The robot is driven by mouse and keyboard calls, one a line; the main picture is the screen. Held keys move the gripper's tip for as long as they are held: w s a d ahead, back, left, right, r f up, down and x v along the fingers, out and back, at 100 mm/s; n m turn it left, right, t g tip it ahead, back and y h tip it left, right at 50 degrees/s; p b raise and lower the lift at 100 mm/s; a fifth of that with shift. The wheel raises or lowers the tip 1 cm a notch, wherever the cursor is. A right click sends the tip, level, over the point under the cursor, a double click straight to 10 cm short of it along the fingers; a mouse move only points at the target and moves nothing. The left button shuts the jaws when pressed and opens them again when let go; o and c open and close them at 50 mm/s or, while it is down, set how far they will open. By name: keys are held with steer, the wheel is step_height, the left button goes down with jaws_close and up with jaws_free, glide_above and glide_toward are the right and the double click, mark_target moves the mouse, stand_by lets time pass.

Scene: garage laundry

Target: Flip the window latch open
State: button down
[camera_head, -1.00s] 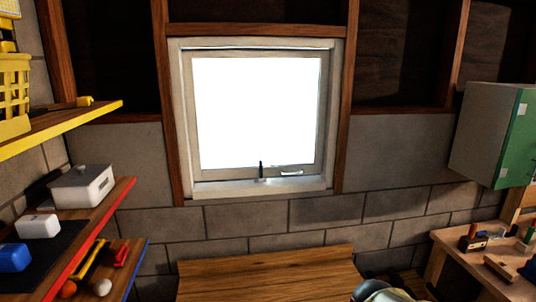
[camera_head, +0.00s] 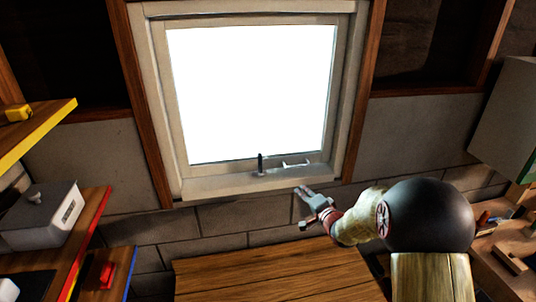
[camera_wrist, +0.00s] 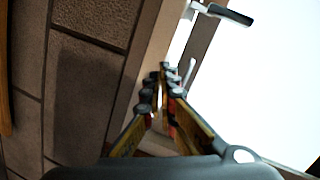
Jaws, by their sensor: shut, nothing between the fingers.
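The window latch (camera_head: 260,163) is a small black lever standing upright at the bottom of the window frame. In the wrist view the black lever (camera_wrist: 230,14) shows at the top, on a pale mount, beyond my fingertips. A pale handle (camera_head: 296,164) sits on the frame to the right of the lever. My gripper (camera_head: 301,191) is shut and empty, below and to the right of the latch, apart from it. In the wrist view my gripper (camera_wrist: 165,68) points up the picture along the sill, its fingers together near the pale handle (camera_wrist: 188,72).
The window sill (camera_head: 230,186) juts out below the latch. A wooden tabletop (camera_head: 270,275) stands below the window. A green-sided cabinet (camera_head: 508,120) hangs at right above a workbench.

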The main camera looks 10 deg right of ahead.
mark_target(260, 166)
step_height(260, 166, up, 7)
steer(key=a+m+t+y, duration=0.2)
steer(key=m, duration=0.1)
steer(key=shift+w+a, duration=0.4)
steer(key=shift+w, duration=0.05)
steer(key=x, duration=0.5)
steer(key=p+x, duration=0.1)
steer(key=x, duration=0.4)
steer(key=shift+r, duration=0.25)
steer(key=a+p, duration=0.1)
steer(key=a, duration=0.3)
steer(key=shift+w+f, duration=0.1)
